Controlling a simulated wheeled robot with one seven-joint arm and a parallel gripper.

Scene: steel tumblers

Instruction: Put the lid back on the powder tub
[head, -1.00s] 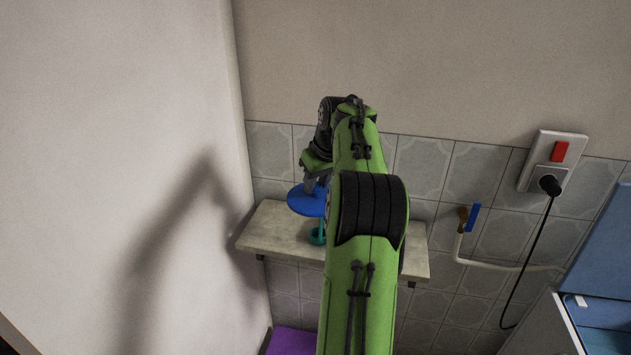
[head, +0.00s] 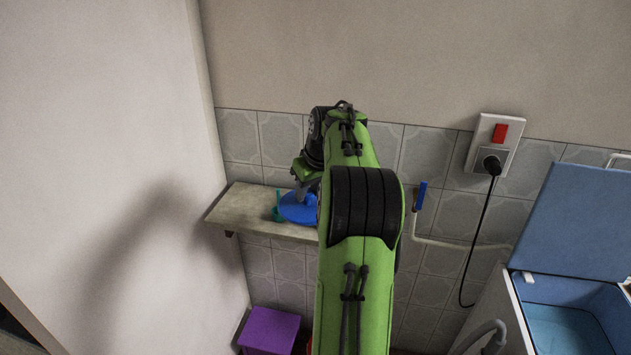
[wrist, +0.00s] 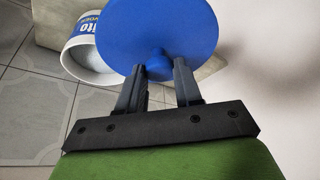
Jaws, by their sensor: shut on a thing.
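The lid is a flat blue disc with a round knob, seen in the wrist view (wrist: 155,25) and in the head view (head: 297,210). My gripper (wrist: 160,67) is shut on its knob; in the head view my gripper (head: 304,188) is above the shelf, partly behind my arm. The powder tub (wrist: 83,50) is white with a blue label and open at the top. It shows in the wrist view to the left of the lid, partly covered by it. The lid is not seated on the tub. In the head view the tub is hidden by my arm.
A stone-like shelf (head: 236,212) juts from the tiled wall. A teal scoop-like thing (head: 278,212) stands on it, just left of the lid. A tap with a blue handle (head: 420,196) and a socket with a plug (head: 495,146) are to the right. A purple stool (head: 271,328) stands below.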

